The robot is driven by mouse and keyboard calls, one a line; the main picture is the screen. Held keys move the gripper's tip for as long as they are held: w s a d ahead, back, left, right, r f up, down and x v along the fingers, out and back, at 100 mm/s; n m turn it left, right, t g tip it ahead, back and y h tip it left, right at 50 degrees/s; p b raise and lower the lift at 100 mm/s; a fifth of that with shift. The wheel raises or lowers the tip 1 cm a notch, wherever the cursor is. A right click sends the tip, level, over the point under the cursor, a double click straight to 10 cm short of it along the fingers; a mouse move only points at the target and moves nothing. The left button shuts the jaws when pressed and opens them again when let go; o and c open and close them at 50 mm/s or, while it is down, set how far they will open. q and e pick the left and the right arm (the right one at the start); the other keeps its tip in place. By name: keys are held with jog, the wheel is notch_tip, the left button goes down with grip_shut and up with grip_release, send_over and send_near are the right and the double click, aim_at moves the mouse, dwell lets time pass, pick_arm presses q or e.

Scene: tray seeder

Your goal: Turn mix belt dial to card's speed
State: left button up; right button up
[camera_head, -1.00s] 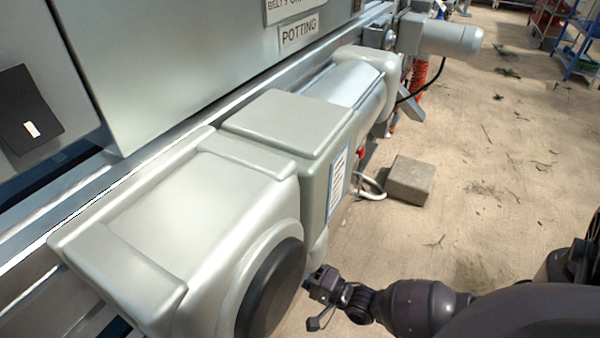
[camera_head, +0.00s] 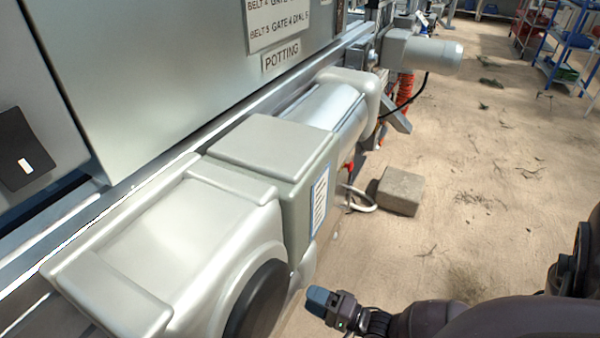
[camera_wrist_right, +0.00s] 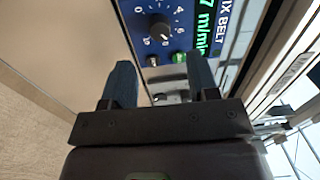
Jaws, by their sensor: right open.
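The mix belt dial (camera_wrist_right: 160,27) is a black knob on a blue panel with white numbers around it, at the top of the right wrist view. A green display (camera_wrist_right: 205,28) beside it shows a partly cut-off reading ending in "7 m/min", next to "MIX BELT" lettering. My right gripper (camera_wrist_right: 161,80) is open and empty, its two dark blue fingers apart below the dial and not touching it. In the head view, my right gripper (camera_head: 319,299) is beside the machine's black round cap. A white card (camera_head: 277,24) with belt, gate and dial lines is cut off at the top. My left gripper is out of view.
A pale machine housing (camera_head: 170,235) with a black round cap (camera_head: 258,300) fills the lower left. A "POTTING" label (camera_head: 282,57) is on the grey panel above. A concrete block (camera_head: 400,190) lies on the floor. The floor at right is mostly open.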

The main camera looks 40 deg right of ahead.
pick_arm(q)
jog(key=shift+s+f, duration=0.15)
pick_arm(e)
jog(key=v, duration=0.4)
jog(key=shift+s+d, duration=0.1)
jog(key=shift+s, duration=0.2)
jog(key=shift+r, duration=0.1)
